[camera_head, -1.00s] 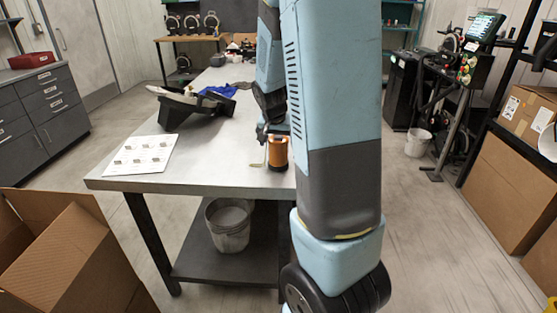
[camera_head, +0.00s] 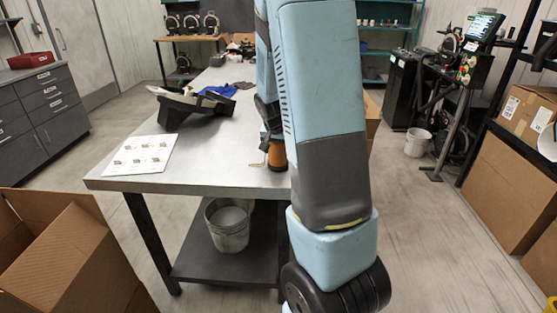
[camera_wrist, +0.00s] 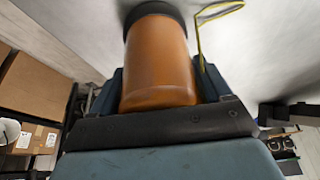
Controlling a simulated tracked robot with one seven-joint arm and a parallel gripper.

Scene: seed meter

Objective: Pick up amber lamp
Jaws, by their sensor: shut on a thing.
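The amber lamp (camera_head: 277,155) is an orange cylinder with a dark cap, near the front right edge of the grey table, partly hidden by my arm. In the wrist view the lamp (camera_wrist: 158,62) stands between the two fingers of my gripper (camera_wrist: 160,85), which is shut on it. A thin yellow loop (camera_wrist: 201,40) shows beside the lamp. In the head view my gripper is mostly hidden behind my arm. I cannot tell whether the lamp still touches the table.
The table (camera_head: 215,175) holds a white sheet with pictures (camera_head: 140,155), a black device (camera_head: 190,108) and a blue cloth (camera_head: 222,90). An open cardboard box (camera_head: 70,255) stands at the front left. A bucket (camera_head: 228,222) sits on the lower shelf. The table's front middle is clear.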

